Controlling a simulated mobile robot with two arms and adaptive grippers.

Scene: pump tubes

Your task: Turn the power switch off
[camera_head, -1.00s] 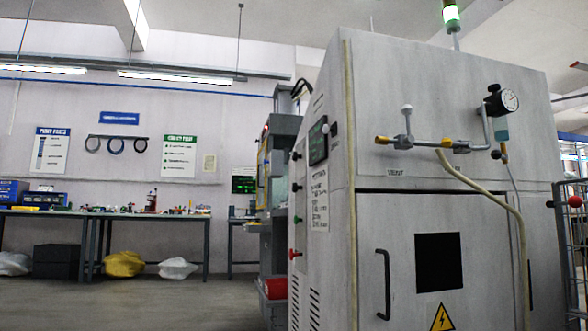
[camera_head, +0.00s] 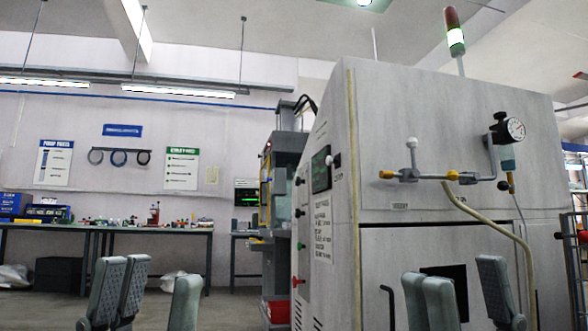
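The grey machine cabinet (camera_head: 400,120) stands at the right. My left gripper (camera_head: 158,280) is at the bottom left, fingers up and apart, open and empty, left of the panel. My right gripper (camera_head: 464,280) is at the bottom right, open and empty, in front of the cabinet door. Neither touches the panel.
A vent pipe with yellow ends (camera_head: 428,175) and a gauge (camera_head: 515,129) stick out from the cabinet front. A workbench (camera_head: 190,227) with small parts stands at the back left. Open floor lies between.

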